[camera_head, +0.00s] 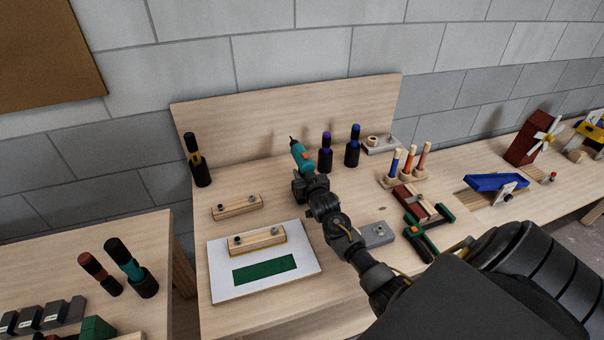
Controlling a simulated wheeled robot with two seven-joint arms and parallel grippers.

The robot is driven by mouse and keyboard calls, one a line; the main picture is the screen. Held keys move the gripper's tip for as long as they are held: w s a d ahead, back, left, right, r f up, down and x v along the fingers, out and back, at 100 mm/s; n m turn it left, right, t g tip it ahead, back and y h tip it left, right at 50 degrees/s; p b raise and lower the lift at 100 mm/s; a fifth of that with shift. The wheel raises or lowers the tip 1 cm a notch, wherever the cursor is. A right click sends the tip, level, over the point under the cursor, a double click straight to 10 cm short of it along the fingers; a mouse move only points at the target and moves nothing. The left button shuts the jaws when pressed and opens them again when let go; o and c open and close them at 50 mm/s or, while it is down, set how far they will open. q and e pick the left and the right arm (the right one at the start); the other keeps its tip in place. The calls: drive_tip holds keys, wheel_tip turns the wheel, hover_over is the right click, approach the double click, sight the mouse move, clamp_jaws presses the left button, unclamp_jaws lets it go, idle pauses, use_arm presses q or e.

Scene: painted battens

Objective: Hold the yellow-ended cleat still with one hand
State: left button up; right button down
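A pale wooden cleat (257,241) with two dark screw heads lies on a white board (225,287). A thin yellow line shows along its lower edge; yellow ends are too small to make out. A second, similar wooden cleat (237,207) lies on the bench behind the board. My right gripper (304,178) is shut on a teal power driver (301,157), whose dark tip points up and away. It is to the right of both cleats and apart from them. My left gripper is not in view, and nothing holds either cleat.
A green painted strip (265,269) is on the board in front of the cleat. Dark-bodied bottles with purple (326,152) and blue (353,146) stand behind my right gripper. The bench left of the board's cleat is clear.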

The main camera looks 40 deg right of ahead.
sight(303, 161)
drive_tip(key=shift+r+p, duration=2.4)
drive_tip(key=shift+r, duration=0.3)
drive_tip(key=shift+a+f, duration=0.1)
drive_tip(key=s+a+r+n+y+b, duration=0.2)
drive_tip(key=s+a+b, duration=0.3)
drive_tip(key=s+a, duration=0.3)
drive_tip(key=s+a+r+n+t+y+b, duration=0.1)
drive_tip(key=s+a+r+y+b, duration=0.2)
drive_tip(key=s+a, duration=0.6)
drive_tip(key=a+r+b, duration=0.1)
drive_tip(key=a+b, duration=0.1)
drive_tip(key=a, duration=0.6)
drive_tip(key=shift+s+n+b, duration=0.2)
drive_tip(key=shift+n+b, duration=0.1)
drive_tip(key=shift+n, duration=0.1)
